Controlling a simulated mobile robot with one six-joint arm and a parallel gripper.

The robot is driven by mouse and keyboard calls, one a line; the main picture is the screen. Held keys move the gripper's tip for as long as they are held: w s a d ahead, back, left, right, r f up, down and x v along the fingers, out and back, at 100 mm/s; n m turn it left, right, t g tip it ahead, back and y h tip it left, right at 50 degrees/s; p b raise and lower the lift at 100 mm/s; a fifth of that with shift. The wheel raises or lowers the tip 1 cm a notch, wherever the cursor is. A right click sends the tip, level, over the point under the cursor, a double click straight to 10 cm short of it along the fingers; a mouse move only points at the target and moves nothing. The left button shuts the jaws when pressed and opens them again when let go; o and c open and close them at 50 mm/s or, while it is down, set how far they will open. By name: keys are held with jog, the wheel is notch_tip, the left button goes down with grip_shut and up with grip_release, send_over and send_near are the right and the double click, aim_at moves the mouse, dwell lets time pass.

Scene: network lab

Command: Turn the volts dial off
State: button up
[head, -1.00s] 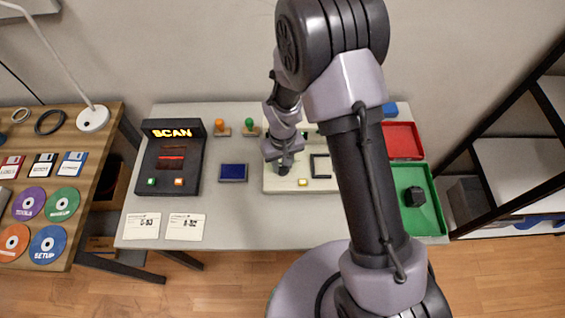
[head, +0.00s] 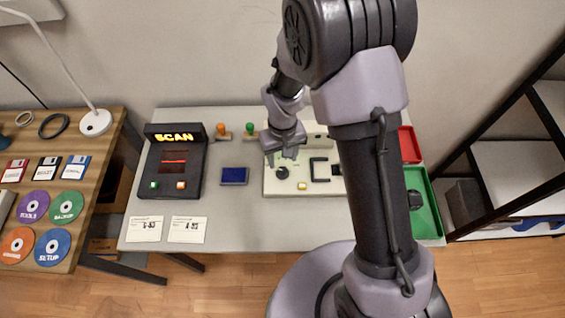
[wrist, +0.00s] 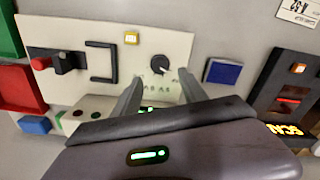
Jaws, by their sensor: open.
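The volts dial appears to be the round black knob (head: 282,172) on the cream panel (head: 275,189) at the middle of the table. In the wrist view the knob (wrist: 160,64) has a light mark near its lower edge, and small letters, too blurred to read surely, lie beside it. My gripper (head: 282,158) is open and empty, just behind the knob in the head view. In the wrist view its two fingers (wrist: 160,80) point toward the knob from either side, apart from it.
The panel also carries a black bracket handle (wrist: 104,62), a yellow button (wrist: 131,38) and a red-tipped lever (wrist: 58,62). A blue pad (head: 234,175) and a SCAN device (head: 172,165) stand left. Red (head: 409,146) and green (head: 429,212) trays are right.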

notch_tip(320, 180, up, 11)
jog(key=p, duration=0.2)
notch_tip(320, 180, up, 9)
jog(key=m+t+y+b, duration=0.1)
jog(key=m+t+b, duration=0.1)
jog(key=m+b, duration=0.1)
send_over(282, 170)
jog(key=s+d, duration=0.3)
jog(key=d, duration=0.1)
jog(key=s+d+r+m+t+b, duration=0.2)
jog(key=s, duration=0.5)
jog(key=s+d+r+m+t+y+b, duration=0.1)
jog(key=s+d+r+m+b, duration=0.1)
jog(key=s, duration=0.5)
jog(key=shift+s+r+m+t+b, duration=0.35)
jog(key=shift+r+m+t, duration=0.05)
jog(key=shift+r+m, duration=0.2)
jog(key=shift+d, duration=0.1)
